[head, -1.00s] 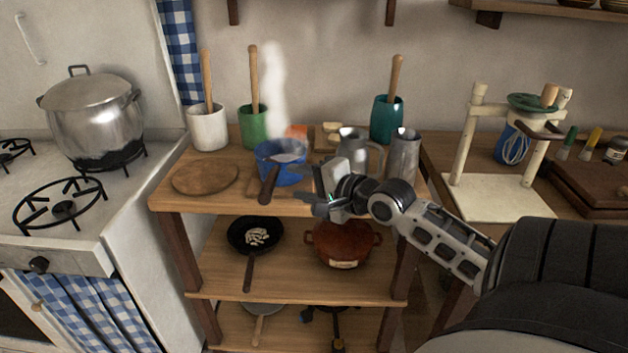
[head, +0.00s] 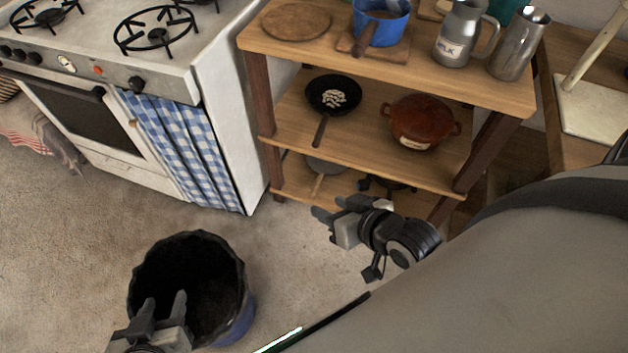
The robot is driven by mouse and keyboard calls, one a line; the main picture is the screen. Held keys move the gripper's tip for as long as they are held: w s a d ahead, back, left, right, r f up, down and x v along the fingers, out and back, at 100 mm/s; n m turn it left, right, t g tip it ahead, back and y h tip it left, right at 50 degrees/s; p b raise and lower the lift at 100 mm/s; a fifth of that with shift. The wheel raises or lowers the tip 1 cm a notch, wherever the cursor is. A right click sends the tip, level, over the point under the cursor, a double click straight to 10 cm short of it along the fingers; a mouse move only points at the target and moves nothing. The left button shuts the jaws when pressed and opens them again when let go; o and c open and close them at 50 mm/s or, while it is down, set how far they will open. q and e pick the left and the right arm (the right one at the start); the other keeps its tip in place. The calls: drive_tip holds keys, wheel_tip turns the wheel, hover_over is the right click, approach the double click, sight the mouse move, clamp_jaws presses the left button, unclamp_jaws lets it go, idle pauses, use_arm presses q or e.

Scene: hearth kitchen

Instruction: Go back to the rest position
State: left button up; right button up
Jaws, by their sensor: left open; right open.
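My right gripper (head: 333,217) is in the middle of the head view, in front of the lower shelves of the wooden rack. Its jaws are apart and nothing is between them. My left gripper (head: 163,306) is at the bottom left, its fingers seen against the dark inside of a bin. It is open with nothing between its fingers.
The black-lined blue bin (head: 236,290) stands on the floor. The wooden rack (head: 390,78) holds a blue pot (head: 391,30), a milk jug (head: 456,42), a black pan (head: 331,93) and a red-brown pot (head: 417,124). The stove (head: 215,70) is left. Floor between is clear.

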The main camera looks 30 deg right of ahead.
drive_tip(key=s+a+f+n, duration=0.1)
drive_tip(key=s+a+n, duration=0.1)
drive_tip(key=a, duration=0.3)
drive_tip(key=shift+a+n+y, duration=0.3)
drive_tip(key=shift+a+n, duration=0.05)
drive_tip(key=shift+n, duration=0.55)
